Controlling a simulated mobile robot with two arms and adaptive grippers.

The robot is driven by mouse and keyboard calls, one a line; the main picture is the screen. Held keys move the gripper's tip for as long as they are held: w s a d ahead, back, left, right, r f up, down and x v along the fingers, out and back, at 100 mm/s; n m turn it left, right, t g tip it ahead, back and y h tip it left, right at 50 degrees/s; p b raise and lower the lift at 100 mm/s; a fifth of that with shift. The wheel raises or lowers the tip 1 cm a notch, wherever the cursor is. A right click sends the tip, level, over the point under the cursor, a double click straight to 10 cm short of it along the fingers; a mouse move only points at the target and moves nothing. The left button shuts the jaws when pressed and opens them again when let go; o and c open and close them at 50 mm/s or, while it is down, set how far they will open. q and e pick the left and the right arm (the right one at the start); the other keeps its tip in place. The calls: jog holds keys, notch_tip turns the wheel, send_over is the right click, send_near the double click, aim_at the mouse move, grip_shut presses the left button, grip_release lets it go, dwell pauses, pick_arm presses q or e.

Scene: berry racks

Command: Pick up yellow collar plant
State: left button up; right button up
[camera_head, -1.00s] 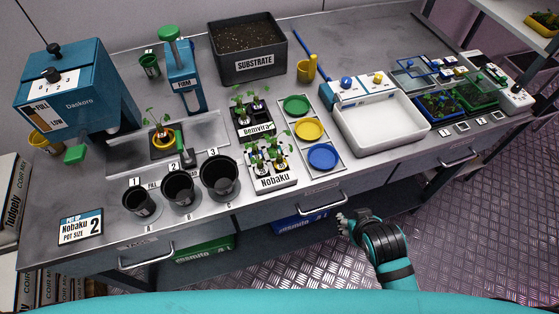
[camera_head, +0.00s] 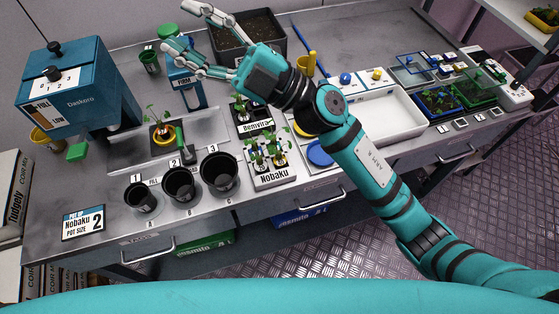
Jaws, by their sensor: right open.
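I cannot tell which plant the task means. My right gripper (camera_head: 174,27) is open and empty, with its fingers spread to the left above the back of the bench, over the blue FIRM press (camera_head: 184,82). It is apart from the plants. My right arm hides part of the Bemvira tray (camera_head: 247,127) and the coloured dishes. My left gripper does not show.
Black pots numbered 1 (camera_head: 140,198), 2 (camera_head: 180,185) and 3 (camera_head: 219,175) stand at the front. A green-handled trowel (camera_head: 181,139) lies beside the seedling. The blue Daskoro dispenser (camera_head: 85,95) stands at left. The substrate bin (camera_head: 268,53) and white basin (camera_head: 405,120) stand behind my arm.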

jog(key=s+a+f+n+g+h, duration=0.25)
jog(key=s+a+n+g, duration=0.2)
jog(key=n+g, duration=0.3)
jog(key=t+h, duration=0.3)
jog(key=h, duration=1.9)
send_near(279, 152)
notch_tip(279, 152, down, 4)
jog(key=p, duration=0.4)
jog(key=shift+w+d, duration=0.1)
jog(key=shift+w, duration=0.1)
jog(key=shift+f, duration=0.35)
jog(key=f+p, duration=0.1)
jog(key=f, duration=0.1)
jog(key=f+p, duration=0.2)
jog(key=shift+s+f, duration=0.2)
jog(key=shift+f, duration=0.5)
jog(key=shift+c, duration=0.5)
